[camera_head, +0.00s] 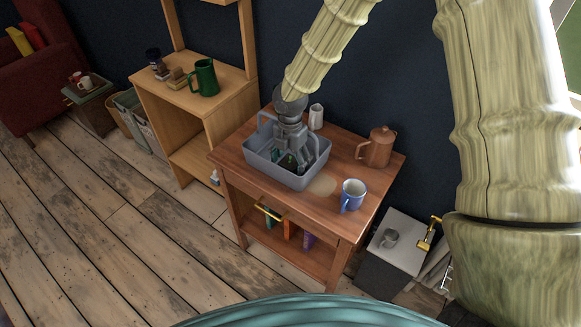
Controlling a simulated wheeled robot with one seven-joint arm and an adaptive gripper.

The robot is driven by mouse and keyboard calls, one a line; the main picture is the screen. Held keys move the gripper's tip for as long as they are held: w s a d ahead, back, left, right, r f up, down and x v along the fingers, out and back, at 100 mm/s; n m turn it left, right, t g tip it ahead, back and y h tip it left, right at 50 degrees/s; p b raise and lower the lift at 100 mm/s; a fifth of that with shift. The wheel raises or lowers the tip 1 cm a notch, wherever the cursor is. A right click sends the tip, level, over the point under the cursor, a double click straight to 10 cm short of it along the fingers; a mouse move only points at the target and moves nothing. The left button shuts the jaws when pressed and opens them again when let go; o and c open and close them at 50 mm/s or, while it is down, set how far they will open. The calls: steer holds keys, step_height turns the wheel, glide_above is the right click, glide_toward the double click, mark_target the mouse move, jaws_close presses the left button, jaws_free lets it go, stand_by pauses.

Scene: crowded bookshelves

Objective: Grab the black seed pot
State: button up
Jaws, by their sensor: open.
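My gripper (290,155) points down into a grey-blue bin (262,166) on a small wooden table. Its jaws are open. A small dark pot-like item (288,161) lies in the bin at the fingertips. It may be the black seed pot, but its shape is too small to make out, and my gripper partly covers it. I cannot tell whether the fingers touch it. The bin's walls and my gripper hide part of the contents.
On the wooden table (235,161), a white jug (316,117) stands behind the bin. A copper pot (378,148) and blue mug (352,194) stand to the right. A wooden shelf unit with a green jug (204,78) is at left. Floor (110,240) at lower left is clear.

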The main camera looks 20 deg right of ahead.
steer(key=shift+f, duration=0.4)
steer(key=c, duration=1.2)
steer(key=shift+r, duration=0.1)
